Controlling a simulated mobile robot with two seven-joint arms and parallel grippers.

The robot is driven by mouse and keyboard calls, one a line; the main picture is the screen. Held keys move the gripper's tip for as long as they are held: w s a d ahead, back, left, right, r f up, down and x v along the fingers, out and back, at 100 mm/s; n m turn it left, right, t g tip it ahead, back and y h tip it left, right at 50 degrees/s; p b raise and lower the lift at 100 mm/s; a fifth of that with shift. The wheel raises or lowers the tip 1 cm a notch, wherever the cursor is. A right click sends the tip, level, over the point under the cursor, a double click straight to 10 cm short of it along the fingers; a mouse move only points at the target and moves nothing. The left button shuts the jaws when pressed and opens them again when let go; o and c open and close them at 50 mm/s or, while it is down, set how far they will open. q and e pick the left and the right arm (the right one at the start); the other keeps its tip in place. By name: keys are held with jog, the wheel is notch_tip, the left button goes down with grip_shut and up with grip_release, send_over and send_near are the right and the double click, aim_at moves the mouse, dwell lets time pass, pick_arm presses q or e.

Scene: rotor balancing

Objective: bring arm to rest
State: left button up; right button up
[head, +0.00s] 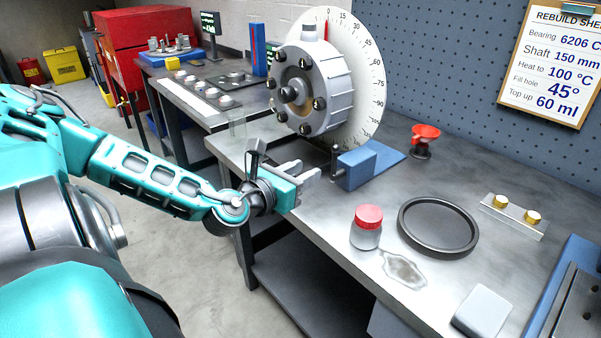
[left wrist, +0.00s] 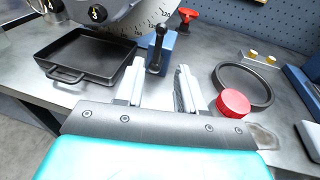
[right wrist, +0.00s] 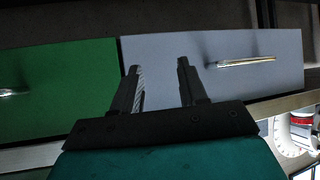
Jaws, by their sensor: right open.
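My left gripper (head: 303,171) is over the near-left edge of the bench, in front of the rotor stand. Its two pale fingers stand apart and empty, which also shows in the left wrist view (left wrist: 160,72). Just beyond the fingertips is a blue block with a black-knobbed lever (left wrist: 156,55), also in the head view (head: 356,168); a small gap seems to lie between. The grey rotor (head: 313,85) stands before a white degree dial (head: 365,75). My right gripper (right wrist: 158,68) is open and empty, in front of green and grey-blue drawer fronts; it is not in the head view.
On the bench (head: 440,173) are a red-lidded jar (head: 367,228) beside a wet patch (head: 403,269), a black ring dish (head: 438,226), a red funnel (head: 424,138) and a clear holder with brass pieces (head: 513,216). A black tray (left wrist: 88,62) sits left of the lever.

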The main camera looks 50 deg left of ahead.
pick_arm(q)
jog(key=shift+s, duration=0.1)
dwell(0.5)
jog(key=s+d+f+n+g+h, duration=0.1)
jog(key=s+d+f+n+g, duration=0.65)
jog(key=n, duration=0.95)
jog(key=s+d+f+n+g+h, duration=0.1)
jog(key=s+d+f+n+g, duration=0.55)
jog(key=s+d+n, duration=0.8)
jog(key=w+d+f+t+h, duration=0.1)
jog(key=w+f+t+h, duration=0.1)
jog(key=w+f+t, duration=0.6)
notch_tip(320, 180, down, 2)
jog(key=shift+w+f+n+t, duration=0.15)
jog(key=shift+w+n+t, duration=0.25)
jog(key=shift+w, duration=0.35)
